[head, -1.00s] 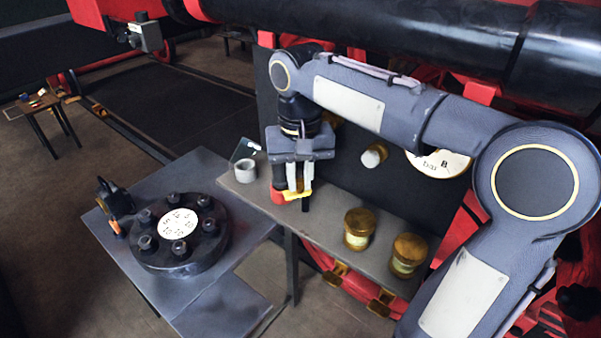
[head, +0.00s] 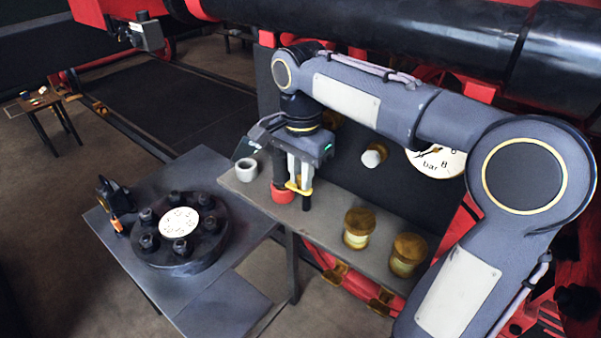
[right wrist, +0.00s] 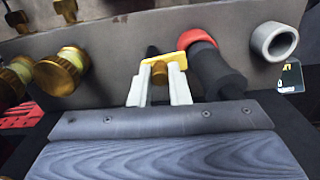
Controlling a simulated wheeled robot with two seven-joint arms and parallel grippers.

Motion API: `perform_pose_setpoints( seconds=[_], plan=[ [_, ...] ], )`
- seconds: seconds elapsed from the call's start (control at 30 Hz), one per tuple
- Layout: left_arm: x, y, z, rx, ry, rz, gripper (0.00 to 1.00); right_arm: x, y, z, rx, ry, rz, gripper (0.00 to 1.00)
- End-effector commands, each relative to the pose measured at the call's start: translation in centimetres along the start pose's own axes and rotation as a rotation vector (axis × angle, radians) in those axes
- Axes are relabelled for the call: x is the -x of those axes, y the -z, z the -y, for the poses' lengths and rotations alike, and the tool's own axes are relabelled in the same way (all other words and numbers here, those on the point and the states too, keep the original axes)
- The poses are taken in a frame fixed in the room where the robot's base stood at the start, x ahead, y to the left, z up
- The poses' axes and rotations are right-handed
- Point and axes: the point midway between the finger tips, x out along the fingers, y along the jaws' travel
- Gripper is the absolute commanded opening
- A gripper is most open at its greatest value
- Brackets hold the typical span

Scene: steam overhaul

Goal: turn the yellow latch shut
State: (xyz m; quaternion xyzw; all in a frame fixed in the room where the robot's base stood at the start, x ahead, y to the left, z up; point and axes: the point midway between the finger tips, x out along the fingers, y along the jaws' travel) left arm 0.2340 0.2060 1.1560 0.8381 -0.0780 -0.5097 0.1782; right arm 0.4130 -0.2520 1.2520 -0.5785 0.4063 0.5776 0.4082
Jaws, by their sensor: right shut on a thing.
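The yellow latch (head: 293,187) is a small flat bar at the shelf, beside a red-based dark cylinder (head: 283,196). In the right wrist view the latch (right wrist: 160,62) lies across my fingertips, and its right end comes close to the red part. My right gripper (head: 300,180) points down over the shelf and is shut on the latch; its two pale fingers (right wrist: 163,80) are on either side of the latch's brass middle. The fingers partly hide the latch in the head view. I cannot tell whether the latch touches the cylinder. My left gripper is not in view.
The narrow grey shelf (head: 325,217) also bears a grey ring (head: 246,170) and two brass-capped jars (head: 358,228). A pressure gauge (head: 440,162) is on the panel behind. A dark bolted flange (head: 180,235) stands on the lower table at left.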

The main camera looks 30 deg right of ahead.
Motion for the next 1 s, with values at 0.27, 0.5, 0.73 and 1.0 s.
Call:
perform_pose_setpoints(
  seconds=[0.27,0.5,0.73,1.0],
  plan=[
    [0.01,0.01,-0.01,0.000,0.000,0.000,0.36,0.09,0.15,0.07,-0.098,0.003,-0.002,0.00],
    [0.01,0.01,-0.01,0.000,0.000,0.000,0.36,0.09,0.19,0.06,-0.122,0.003,-0.002,0.00],
    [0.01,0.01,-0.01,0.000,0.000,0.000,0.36,0.10,0.20,0.06,-0.123,0.003,-0.002,0.00],
    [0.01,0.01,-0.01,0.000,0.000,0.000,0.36,0.07,0.18,0.04,-0.122,0.002,-0.002,0.38]
  ],
)
